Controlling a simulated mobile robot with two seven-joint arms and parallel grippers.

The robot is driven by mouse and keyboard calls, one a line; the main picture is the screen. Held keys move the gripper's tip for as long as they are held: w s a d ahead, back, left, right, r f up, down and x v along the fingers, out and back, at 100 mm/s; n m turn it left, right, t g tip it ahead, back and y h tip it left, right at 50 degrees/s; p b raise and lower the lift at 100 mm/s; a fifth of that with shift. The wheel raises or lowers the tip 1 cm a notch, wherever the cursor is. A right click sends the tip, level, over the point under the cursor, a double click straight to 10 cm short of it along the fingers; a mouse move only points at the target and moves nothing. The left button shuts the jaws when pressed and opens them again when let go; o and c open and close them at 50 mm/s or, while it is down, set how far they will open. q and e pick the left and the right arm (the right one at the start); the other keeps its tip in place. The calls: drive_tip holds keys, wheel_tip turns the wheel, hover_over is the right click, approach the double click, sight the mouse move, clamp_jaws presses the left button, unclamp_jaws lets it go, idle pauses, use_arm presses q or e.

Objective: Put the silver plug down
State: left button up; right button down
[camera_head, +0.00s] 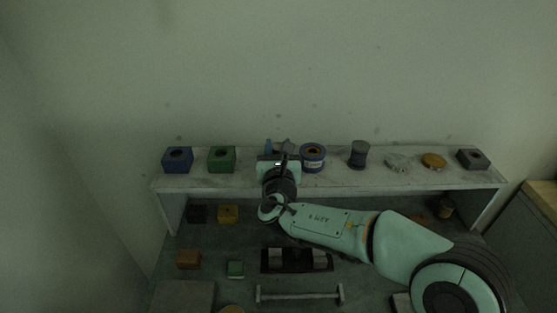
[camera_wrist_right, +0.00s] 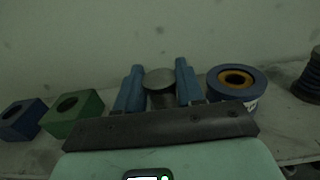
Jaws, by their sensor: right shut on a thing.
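The silver plug (camera_wrist_right: 160,84) shows in the right wrist view as a grey round-topped piece between the two blue fingers of my right gripper (camera_wrist_right: 158,85). The gripper is shut on it. In the head view my right gripper (camera_head: 279,150) is over the shelf, between the green block and the blue ring, and the plug is mostly hidden there by the wrist. I cannot tell whether the plug touches the shelf (camera_head: 335,182). My left gripper is in neither view.
On the shelf stand a blue block (camera_head: 177,159) and a green block (camera_head: 221,159) at left. A blue ring (camera_head: 312,157), dark spool (camera_head: 358,154), grey piece (camera_head: 398,162), orange disc (camera_head: 433,161) and dark block (camera_head: 473,159) stand at right. Below, a black tray (camera_head: 297,266) lies on the bench.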

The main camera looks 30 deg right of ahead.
drive_tip(key=shift+f, duration=1.5)
drive_tip(key=shift+f, duration=0.15)
drive_tip(key=c, duration=0.7)
unclamp_jaws()
drive_tip(key=shift+b, duration=0.3)
